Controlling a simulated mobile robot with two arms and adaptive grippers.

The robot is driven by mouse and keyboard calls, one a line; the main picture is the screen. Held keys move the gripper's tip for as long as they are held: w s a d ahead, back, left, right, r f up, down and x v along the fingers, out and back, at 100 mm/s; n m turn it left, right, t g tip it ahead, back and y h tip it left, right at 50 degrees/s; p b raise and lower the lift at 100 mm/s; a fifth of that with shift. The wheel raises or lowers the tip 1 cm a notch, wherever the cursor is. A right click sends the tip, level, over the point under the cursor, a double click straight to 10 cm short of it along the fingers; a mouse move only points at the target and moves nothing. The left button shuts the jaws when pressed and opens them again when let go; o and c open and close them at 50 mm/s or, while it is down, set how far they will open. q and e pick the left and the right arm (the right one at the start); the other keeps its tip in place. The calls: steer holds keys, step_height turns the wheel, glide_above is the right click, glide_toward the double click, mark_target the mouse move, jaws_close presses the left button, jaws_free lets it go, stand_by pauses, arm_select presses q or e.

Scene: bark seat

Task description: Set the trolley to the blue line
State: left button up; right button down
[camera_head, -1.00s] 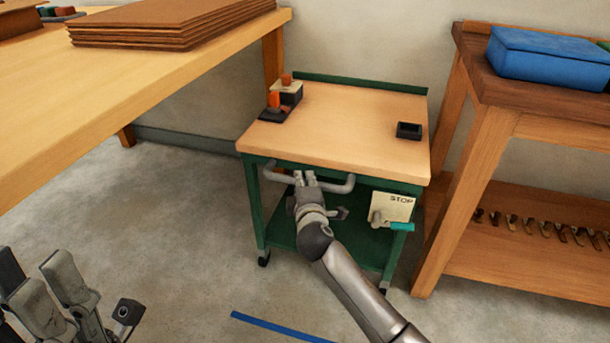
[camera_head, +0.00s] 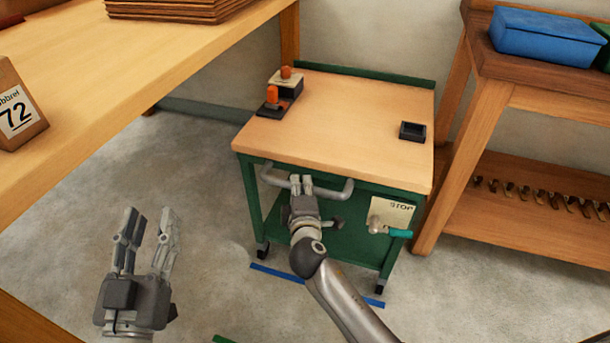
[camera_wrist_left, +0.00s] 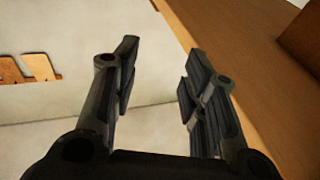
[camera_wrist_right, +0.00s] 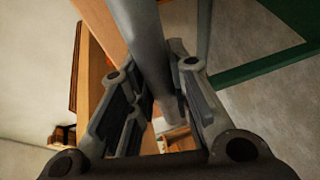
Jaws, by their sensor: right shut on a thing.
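The trolley (camera_head: 340,125) has a wooden top and green frame and stands between two benches. The blue line (camera_head: 278,273) lies on the floor along its near side. The near casters are just behind the line, close to it; the arm hides the line's middle. My right gripper (camera_head: 302,182) is shut on the trolley's grey handle (camera_head: 345,187). The handle also runs between the fingers in the right wrist view (camera_wrist_right: 150,45). My left gripper (camera_head: 149,213) is open and empty, left of the trolley. Its spread fingers show in the left wrist view (camera_wrist_left: 158,62).
A STOP plate (camera_head: 390,212) with a teal lever (camera_head: 400,233) is on the trolley's near side. Orange-topped items (camera_head: 285,85) and a small black tray (camera_head: 412,131) sit on top. Benches flank it left (camera_head: 170,55) and right (camera_head: 490,115). A green line (camera_head: 222,339) shows nearer.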

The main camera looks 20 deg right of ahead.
arm_select(q)
steer(key=shift+w+a+f+g, duration=0.1)
steer(key=shift+f+g, duration=0.5)
steer(key=shift+f, duration=0.3)
arm_select(e)
steer(key=shift+s+a, duration=0.55)
steer(key=shift+s, duration=0.3)
steer(key=c, duration=1.3)
jaws_free()
steer(key=v, duration=1.2)
